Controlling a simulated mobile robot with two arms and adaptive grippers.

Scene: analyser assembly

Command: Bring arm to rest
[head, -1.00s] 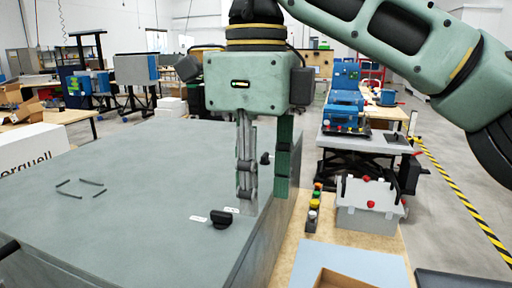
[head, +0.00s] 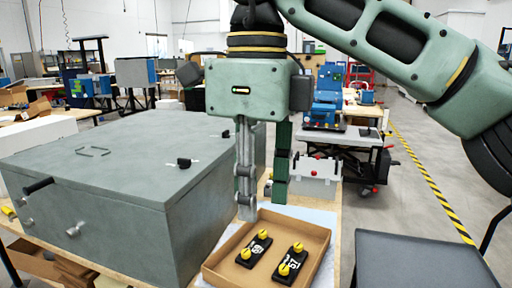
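My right arm comes in from the upper right, with its green wrist body upright at the picture's centre. My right gripper (head: 263,204) points straight down with its grey finger and green finger apart and nothing visible between them. Its tips show in front of the back left edge of a cardboard tray (head: 318,232); I cannot tell the height above it. In the tray lie two black parts with yellow knobs, a left one (head: 260,243) and a right one (head: 294,258). My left gripper is out of view.
A large grey cabinet (head: 130,185) with black handles stands to the left on the wooden table. A grey bin (head: 315,180) with red knobs stands behind the tray. A dark flat tray (head: 420,262) is at the lower right. Open floor with yellow-black tape (head: 430,185) lies to the right.

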